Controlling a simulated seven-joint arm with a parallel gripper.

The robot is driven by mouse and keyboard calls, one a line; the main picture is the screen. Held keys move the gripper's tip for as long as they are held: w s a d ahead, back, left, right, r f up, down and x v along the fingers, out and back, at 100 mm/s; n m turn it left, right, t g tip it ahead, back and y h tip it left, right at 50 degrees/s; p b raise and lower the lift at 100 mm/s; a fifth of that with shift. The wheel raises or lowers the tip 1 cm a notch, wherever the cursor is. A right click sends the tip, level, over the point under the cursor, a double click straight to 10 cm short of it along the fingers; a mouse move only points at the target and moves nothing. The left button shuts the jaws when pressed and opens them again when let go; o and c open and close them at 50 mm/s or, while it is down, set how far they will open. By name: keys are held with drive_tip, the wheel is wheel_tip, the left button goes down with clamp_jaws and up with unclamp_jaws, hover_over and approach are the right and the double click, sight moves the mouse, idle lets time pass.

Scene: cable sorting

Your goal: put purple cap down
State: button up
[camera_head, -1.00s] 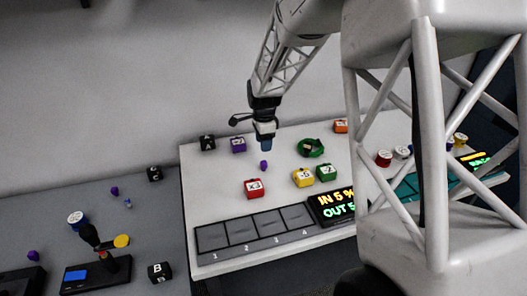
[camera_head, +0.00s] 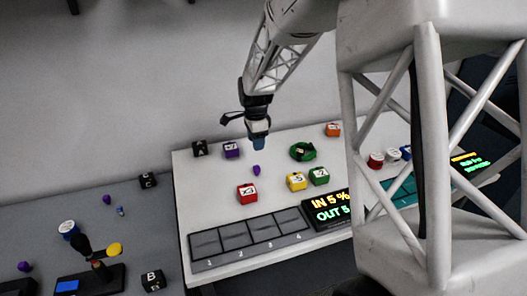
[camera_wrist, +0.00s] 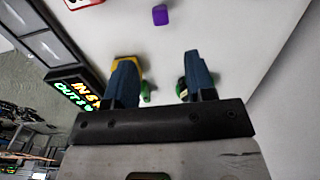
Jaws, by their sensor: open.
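A small purple cap (camera_head: 256,170) lies on the white table (camera_head: 210,185), behind the red block. It also shows near the top of the wrist view (camera_wrist: 160,15). My gripper (camera_head: 259,146) is above the table, a little above and behind the cap in the head view, and apart from it. In the wrist view its two blue fingers (camera_wrist: 160,62) are spread with nothing held between them. Two more small purple pieces, one (camera_head: 107,199) and another (camera_head: 25,266), lie on the grey table at left.
A red block (camera_head: 247,194), yellow block (camera_head: 297,181), green block (camera_head: 319,176), purple block (camera_head: 232,149) and green ring (camera_head: 303,152) stand around the cap. A numbered slot tray (camera_head: 250,247) and lit display (camera_head: 330,206) line the front edge.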

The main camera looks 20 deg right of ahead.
drive_tip(key=s+a+r+n+t, duration=0.15)
drive_tip(key=s+r+n, duration=0.25)
drive_tip(key=s, duration=0.5)
drive_tip(key=s+a+r+n, duration=0.2)
drive_tip(key=s+r+n, duration=0.25)
drive_tip(key=s, duration=0.55)
drive_tip(key=s+a+r+n, duration=0.1)
drive_tip(key=s+r+n, duration=0.35)
drive_tip(key=s, duration=0.45)
drive_tip(key=s+a+n+t, duration=0.1)
drive_tip(key=s+n, duration=0.3)
drive_tip(key=s, duration=0.8)
drive_tip(key=shift+s+f+n, duration=0.15)
drive_tip(key=shift+s+n, duration=0.05)
drive_tip(key=shift+n, duration=0.2)
